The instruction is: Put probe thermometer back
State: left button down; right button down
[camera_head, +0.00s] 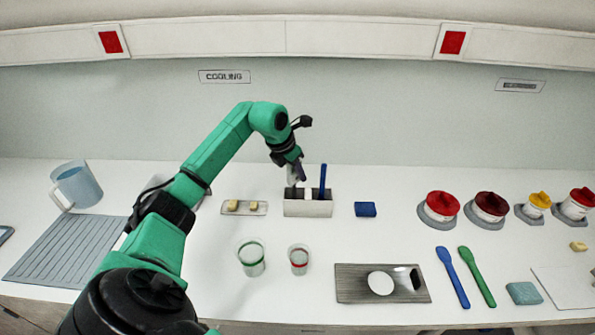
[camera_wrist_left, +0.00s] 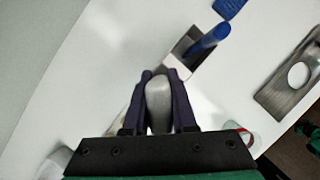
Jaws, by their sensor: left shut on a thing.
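My left gripper (camera_head: 296,170) is shut on the probe thermometer, whose grey rounded body (camera_wrist_left: 158,100) shows between the two fingers in the left wrist view. In the head view the gripper is at the left end of a small light holder box (camera_head: 307,208), slightly above it. The lower part of the thermometer is hidden, so I cannot tell whether its tip is inside the box. A blue-handled tool (camera_head: 323,178) stands upright in the box's right part. It also shows in the left wrist view (camera_wrist_left: 205,42).
A small tray (camera_head: 258,208) with yellow pieces lies left of the box, and a blue block (camera_head: 365,209) lies right. Two cups, green-rimmed (camera_head: 251,260) and red-rimmed (camera_head: 299,261), stand in front. A dark plate (camera_head: 350,285) is front right. The counter behind the box is clear.

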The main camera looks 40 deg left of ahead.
pick_arm(q)
jog(key=shift+f, duration=0.15)
jog(key=c, duration=0.8)
grip_release()
jog(key=shift+a, duration=0.1)
jog(key=shift+c, duration=0.2)
jog(key=shift+o, duration=0.6)
pick_arm(e)
jog(key=shift+s+d, duration=0.15)
jog(key=shift+d, duration=0.15)
pick_arm(q)
jog(key=shift+r, duration=0.2)
jog(key=shift+r, duration=0.2)
jog(key=b+v, duration=0.2)
jog(key=v, duration=0.9)
jog(key=shift+r, duration=0.25)
pick_arm(e)
notch_tip(320, 180, down, 2)
jog(key=shift+f, duration=0.1)
pick_arm(q)
jog(key=shift+s, duration=0.15)
pick_arm(e)
jog(key=shift+a, duration=0.1)
